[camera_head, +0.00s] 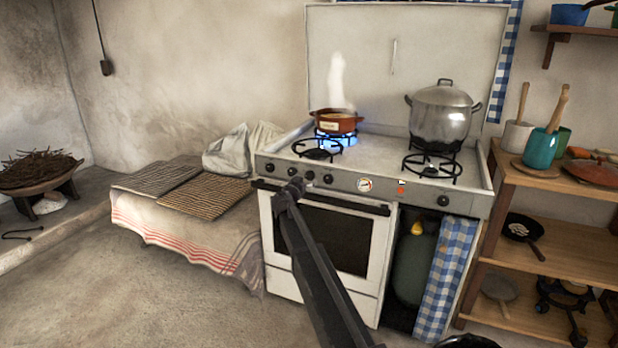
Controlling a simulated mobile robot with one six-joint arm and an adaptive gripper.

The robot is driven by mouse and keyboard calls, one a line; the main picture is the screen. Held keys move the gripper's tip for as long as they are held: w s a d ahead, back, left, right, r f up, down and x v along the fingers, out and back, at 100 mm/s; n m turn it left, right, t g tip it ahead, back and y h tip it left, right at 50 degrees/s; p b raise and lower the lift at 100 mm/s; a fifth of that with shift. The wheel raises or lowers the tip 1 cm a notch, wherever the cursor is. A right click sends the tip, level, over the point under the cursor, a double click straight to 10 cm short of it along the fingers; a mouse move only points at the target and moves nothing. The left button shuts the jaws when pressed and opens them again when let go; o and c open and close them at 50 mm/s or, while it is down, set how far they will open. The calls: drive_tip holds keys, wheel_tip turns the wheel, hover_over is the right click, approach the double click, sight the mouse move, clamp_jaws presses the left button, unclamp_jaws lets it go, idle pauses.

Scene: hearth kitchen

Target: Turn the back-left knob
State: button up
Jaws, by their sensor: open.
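A white stove (385,140) has a row of small dark knobs (309,175) on the left of its front panel and one knob (443,200) at the right. No label shows which one is the back-left knob. The back-left burner (350,139) burns with a blue flame under a small brown pot (336,122), and steam rises from it. My gripper (292,187) is at the end of my dark arm, in front of the left knobs and overlapping their lower edge in the picture. It is open; whether it touches a knob cannot be told.
A large lidded metal pot (441,112) stands on the back-right burner. The front burners are bare. A cloth-covered bench (180,222) with woven mats is left of the stove. A wooden shelf (540,245) with pans stands close on the right. A gas cylinder (414,268) sits below the stovetop.

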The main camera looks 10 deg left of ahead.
sight(309, 176)
drive_tip(key=shift+x, duration=1.5)
drive_tip(key=c, duration=1.1)
